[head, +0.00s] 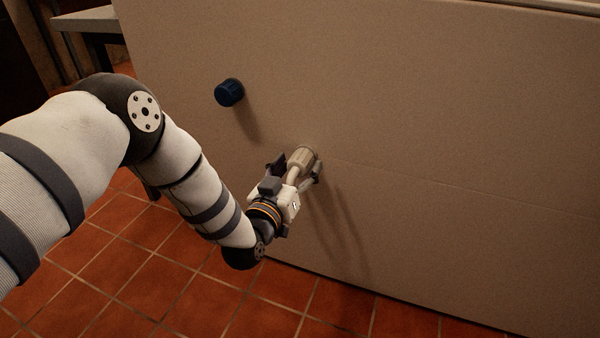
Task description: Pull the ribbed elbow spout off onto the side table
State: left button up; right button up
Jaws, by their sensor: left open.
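The ribbed elbow spout (304,158) is beige and sticks out from the large tan panel near the middle of the head view. Its ribbed collar is at the panel end, and its bent neck runs down toward my left gripper. My left gripper (296,170) is open, with one dark finger on the left side of the spout and the other on its right. I cannot tell whether the fingers touch it. The gripper's body hides the spout's lower end. The side table (88,19) has a grey top and dark legs, and stands at the upper left. My right gripper is not in view.
A dark blue ribbed cap (229,92) sticks out of the tan panel (430,130), above and left of the spout. The panel fills the right side. Red floor tiles (140,280) lie below. The panel right of the spout is bare.

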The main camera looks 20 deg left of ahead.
pick_arm(q)
jog(key=shift+w+b, duration=0.3)
jog(key=shift+w, duration=0.85)
jog(key=c, duration=1.4)
jog(key=shift+s+r+p, duration=0.1)
jog(key=shift+s+p, duration=0.8)
jog(key=shift+s, duration=0.25)
jog(key=shift+s+p, duration=0.55)
jog(key=shift+s, duration=0.4)
